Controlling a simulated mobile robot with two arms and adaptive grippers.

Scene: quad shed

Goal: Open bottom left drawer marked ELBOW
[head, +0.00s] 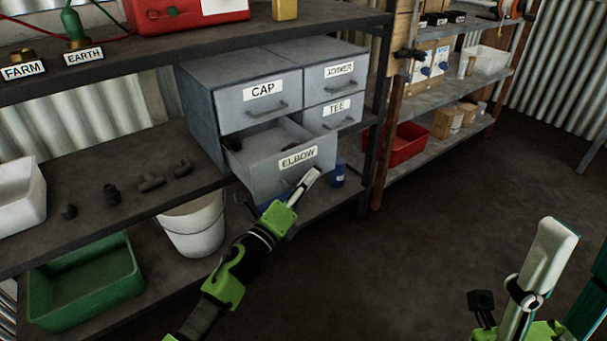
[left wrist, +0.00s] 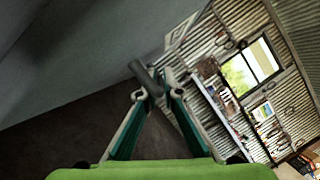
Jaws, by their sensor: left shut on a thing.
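The grey drawer marked ELBOW (head: 265,172), at the bottom left of the grey drawer cabinet (head: 200,110), stands pulled out, with its open top and part of its inside showing. A dark item shows at its back left. My left gripper (head: 313,175) is at the front of this drawer, below the label. In the left wrist view its fingertips (left wrist: 157,90) are closed on the dark bar handle (left wrist: 144,74). In the head view the handle is hidden by the gripper. My right gripper (head: 572,262) is at the lower right, fingers apart, empty and away from the cabinet.
Drawers marked CAP (head: 263,90), JOINER (head: 339,70) and TEE (head: 337,107) are shut. Dark pipe fittings (head: 150,182) lie on the shelf to the left. A white bucket (head: 193,230), green tub (head: 85,285) and blue can (head: 339,175) stand below. The floor to the right is clear.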

